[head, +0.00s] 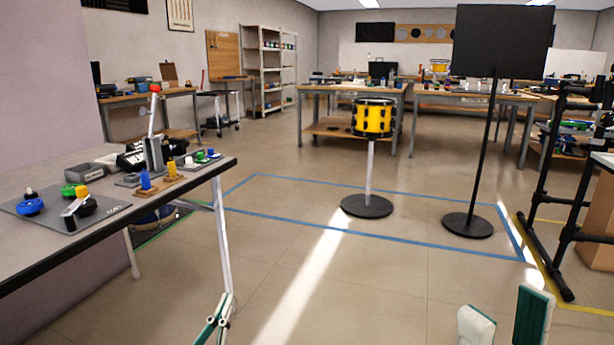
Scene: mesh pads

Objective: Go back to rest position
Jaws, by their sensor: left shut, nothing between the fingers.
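My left gripper (222,300) shows at the bottom edge of the head view, left of centre, with green and white fingers. Its fingers are together and nothing shows between them. It is in front of the leg of the left table (120,215) in the picture. My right gripper (507,303) shows at the bottom right. Its two green fingers with pale pads stand apart, with only floor visible between them. Both arms are mostly outside the picture.
The left table bears knobs and small devices. A yellow drum (373,118) on a stand and a black panel (503,42) on a pole stand inside blue floor tape (400,239). A black frame (548,190) stands at right. The middle floor is clear.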

